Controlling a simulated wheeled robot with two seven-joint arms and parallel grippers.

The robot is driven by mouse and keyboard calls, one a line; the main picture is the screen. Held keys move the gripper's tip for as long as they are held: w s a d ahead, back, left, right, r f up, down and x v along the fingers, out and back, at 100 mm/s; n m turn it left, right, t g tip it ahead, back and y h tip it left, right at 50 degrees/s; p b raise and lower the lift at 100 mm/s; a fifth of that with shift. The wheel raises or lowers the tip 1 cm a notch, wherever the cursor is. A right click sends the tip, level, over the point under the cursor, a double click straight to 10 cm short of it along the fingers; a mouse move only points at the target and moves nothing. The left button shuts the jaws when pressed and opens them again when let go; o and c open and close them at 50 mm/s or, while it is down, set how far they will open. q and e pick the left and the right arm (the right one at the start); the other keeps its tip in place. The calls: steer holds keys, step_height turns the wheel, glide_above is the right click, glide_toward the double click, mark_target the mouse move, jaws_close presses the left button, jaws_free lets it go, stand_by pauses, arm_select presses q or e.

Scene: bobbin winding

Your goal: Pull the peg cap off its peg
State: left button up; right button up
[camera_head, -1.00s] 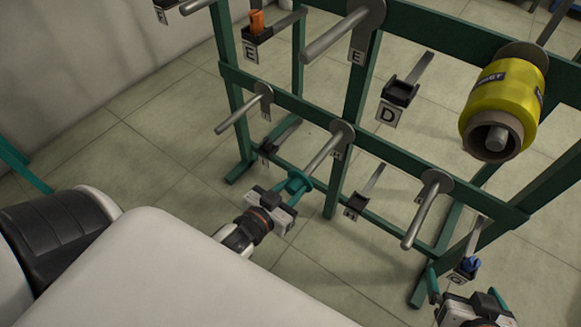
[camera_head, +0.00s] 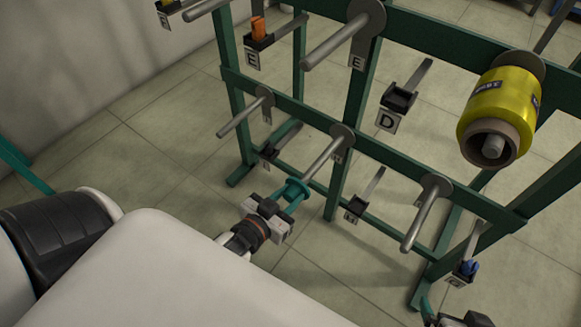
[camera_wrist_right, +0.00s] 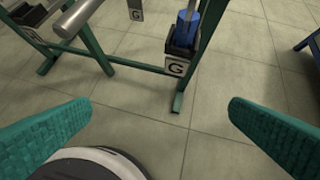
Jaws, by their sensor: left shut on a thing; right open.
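The green rack (camera_head: 290,103) carries several bare pegs and a yellow bobbin (camera_head: 497,110) at the right. Small labelled holders hang on it, one with an orange piece (camera_head: 258,28), one marked G with a blue piece (camera_wrist_right: 186,25). Floor in front is clear.

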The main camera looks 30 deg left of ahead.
arm_select(q)
steer(key=shift+f+v, duration=0.15)
steer(key=shift+v, duration=0.45)
steer(key=shift+f+v, duration=0.15)
steer(key=shift+v, duration=0.4)
steer(key=shift+p+v, duration=0.4)
steer(key=shift+v, duration=0.5)
steer(key=shift+s+f, duration=0.15)
steer(key=shift+s, duration=0.15)
arm_select(e)
steer(key=s+g, duration=0.1)
steer(key=s+d+f+g, duration=0.1)
steer(key=s, duration=0.2)
steer(key=shift+s+d+f+g+h, duration=0.15)
steer(key=shift+d+f+g+h, duration=0.15)
steer(key=shift+f+g, duration=0.1)
steer(key=shift+r, duration=0.1)
